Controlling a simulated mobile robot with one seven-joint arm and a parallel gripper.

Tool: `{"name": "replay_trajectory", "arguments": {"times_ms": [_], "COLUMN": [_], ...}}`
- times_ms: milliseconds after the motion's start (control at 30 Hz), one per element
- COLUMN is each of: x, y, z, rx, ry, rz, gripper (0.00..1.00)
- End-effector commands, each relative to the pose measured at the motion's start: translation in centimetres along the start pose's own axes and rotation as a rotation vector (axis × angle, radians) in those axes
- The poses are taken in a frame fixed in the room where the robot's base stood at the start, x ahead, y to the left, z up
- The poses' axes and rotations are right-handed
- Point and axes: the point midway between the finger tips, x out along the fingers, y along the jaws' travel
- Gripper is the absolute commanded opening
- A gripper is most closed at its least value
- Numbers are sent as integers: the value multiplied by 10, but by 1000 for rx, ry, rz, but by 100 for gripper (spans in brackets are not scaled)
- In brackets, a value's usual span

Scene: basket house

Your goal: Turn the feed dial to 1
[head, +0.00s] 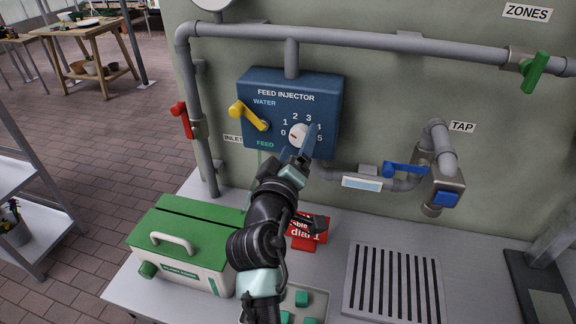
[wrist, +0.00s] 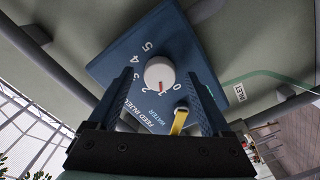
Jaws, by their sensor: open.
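The feed dial (head: 298,133) is a round white knob on the blue feed injector box (head: 330,95), with the numbers 0 to 5 around it. It also shows in the wrist view (wrist: 159,72), between my two fingers.
A yellow water lever (head: 248,116) sits left of the dial, near one finger. Grey pipes (head: 350,39) carry red (head: 181,121), green (head: 534,69) and blue (head: 404,169) valve handles. A green-lidded box (head: 187,228), red sign (head: 309,226) and grate (head: 397,282) are on the bench below.

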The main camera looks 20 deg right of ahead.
Motion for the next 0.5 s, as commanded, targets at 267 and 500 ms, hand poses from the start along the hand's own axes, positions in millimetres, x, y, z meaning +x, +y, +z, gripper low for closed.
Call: {"name": "replay_trajectory", "arguments": {"times_ms": [267,500], "x": [-49,-94], "y": [-2,-3], "z": [0,1], "rx": [-1,-1], "ry": [4,3], "rz": [-2,-3], "gripper": [83,83]}}
